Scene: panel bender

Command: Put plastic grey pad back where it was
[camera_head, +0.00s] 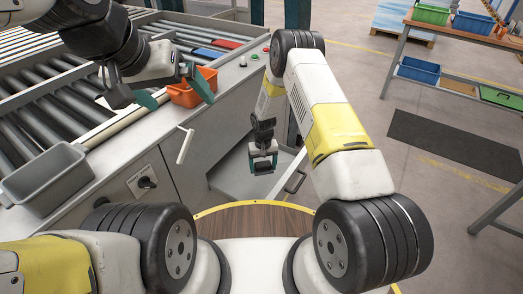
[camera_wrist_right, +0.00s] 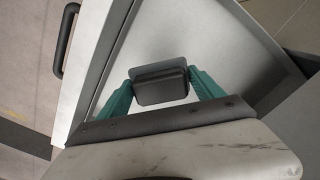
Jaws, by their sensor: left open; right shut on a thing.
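The grey pad (camera_wrist_right: 160,84) is a small dark block with rounded edges. In the right wrist view it sits between the two teal fingers of my right gripper (camera_wrist_right: 162,88), which is shut on it. In the head view my right gripper (camera_head: 262,163) points down over an open drawer-like compartment (camera_head: 235,178) in the grey cabinet. Whether the pad touches the pale metal surface below cannot be told. My left gripper (camera_head: 173,91) is open and empty, its teal fingers spread above the counter by the orange bin (camera_head: 190,91).
A grey bin (camera_head: 45,182) stands by the roller conveyor (camera_head: 60,110) at left. The compartment's front has a dark handle (camera_head: 296,181), also in the right wrist view (camera_wrist_right: 66,40). A workbench (camera_head: 460,42) with bins stands at the back right. Open floor lies between.

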